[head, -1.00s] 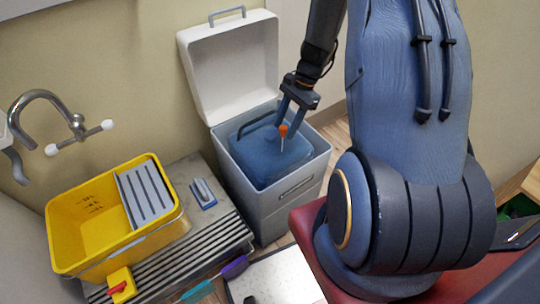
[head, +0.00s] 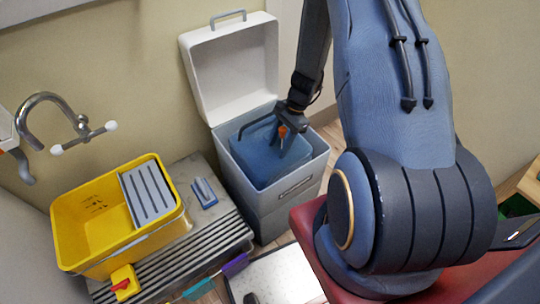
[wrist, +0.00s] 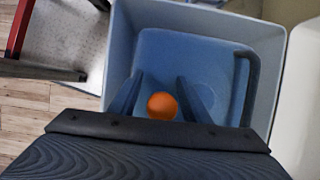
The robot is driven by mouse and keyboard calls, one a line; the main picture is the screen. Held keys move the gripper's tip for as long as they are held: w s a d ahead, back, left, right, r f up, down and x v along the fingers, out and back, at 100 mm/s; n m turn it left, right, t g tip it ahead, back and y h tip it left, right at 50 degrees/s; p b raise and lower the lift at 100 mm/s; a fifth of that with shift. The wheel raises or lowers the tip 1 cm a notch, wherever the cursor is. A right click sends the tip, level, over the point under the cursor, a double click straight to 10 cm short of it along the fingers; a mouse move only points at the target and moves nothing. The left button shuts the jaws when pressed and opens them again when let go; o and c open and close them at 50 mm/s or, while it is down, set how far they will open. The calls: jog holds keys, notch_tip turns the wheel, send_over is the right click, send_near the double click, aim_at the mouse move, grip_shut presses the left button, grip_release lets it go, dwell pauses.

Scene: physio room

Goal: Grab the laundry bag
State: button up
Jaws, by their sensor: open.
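The laundry bag (head: 262,160) looks like a blue, rounded-square bundle inside an open grey bin (head: 265,212). It also shows in the wrist view (wrist: 192,62), with a dark curved handle (wrist: 251,85) along its right side. A small orange knob (head: 283,131) is at my gripper; in the wrist view the orange knob (wrist: 162,106) sits between the two fingers. My gripper (head: 287,143) is open and points down over the bag inside the bin's opening. Its fingers (wrist: 158,80) overlap the bag in the wrist view; I cannot tell whether they touch it.
The bin's white lid (head: 232,70) stands open behind it. A yellow tub (head: 92,225) sits on a ribbed grey bench (head: 195,253) to the left, below a tap (head: 60,112). A red padded surface (head: 318,250) lies near my base.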

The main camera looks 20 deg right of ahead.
grip_shut()
jog(key=shift+r, duration=0.1)
dwell(1.2)
